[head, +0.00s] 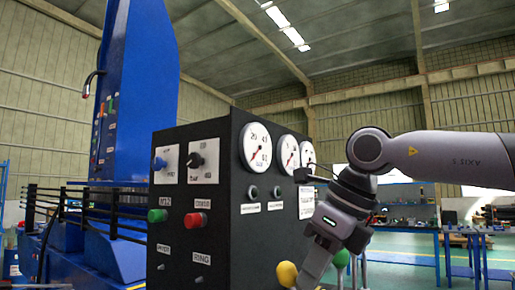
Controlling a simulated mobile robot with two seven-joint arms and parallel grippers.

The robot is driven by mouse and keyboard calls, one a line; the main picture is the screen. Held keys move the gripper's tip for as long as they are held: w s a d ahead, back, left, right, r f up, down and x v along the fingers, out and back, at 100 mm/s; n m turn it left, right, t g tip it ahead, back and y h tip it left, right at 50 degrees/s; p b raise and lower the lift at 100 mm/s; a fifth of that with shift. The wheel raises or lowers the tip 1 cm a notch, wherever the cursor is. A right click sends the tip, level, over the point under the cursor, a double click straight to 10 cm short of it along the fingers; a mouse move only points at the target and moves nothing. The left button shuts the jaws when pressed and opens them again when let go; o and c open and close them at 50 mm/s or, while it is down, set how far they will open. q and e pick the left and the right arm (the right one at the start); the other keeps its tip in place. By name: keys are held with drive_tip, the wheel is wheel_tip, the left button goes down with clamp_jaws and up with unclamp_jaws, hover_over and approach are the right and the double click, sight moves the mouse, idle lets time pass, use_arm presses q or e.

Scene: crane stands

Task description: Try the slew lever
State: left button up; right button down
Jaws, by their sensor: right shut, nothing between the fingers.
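A black control console (210,230) stands in the middle of the head view. At its lower right are ball-topped levers: a yellow knob (287,274) and a green knob (341,258). I cannot read which lever is the slew lever. My right gripper (308,275) comes in from the right and points down and left, between the two knobs in the picture. It is shut and empty. Its tips are close to the yellow knob; I cannot tell whether they touch. The lever shafts are mostly hidden or below the picture edge. My left gripper is not in view.
The console carries white dial gauges (256,147), a green button (157,216), a red button (199,219) and small switches. A blue crane stand (142,75) with black railings rises at the left. Blue workbenches (478,236) stand on the green floor at the right, farther back.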

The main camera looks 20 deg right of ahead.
drive_tip(key=shift+a, duration=0.1)
drive_tip(key=s+d+b, duration=0.2)
drive_tip(key=s+d, duration=0.2)
drive_tip(key=s, duration=0.2)
wheel_tip(320, 180, up, 10)
drive_tip(key=p, duration=0.3)
drive_tip(key=shift+d, duration=0.15)
idle(0.4)
drive_tip(key=shift+w+f, duration=0.1)
drive_tip(key=shift+f, duration=0.05)
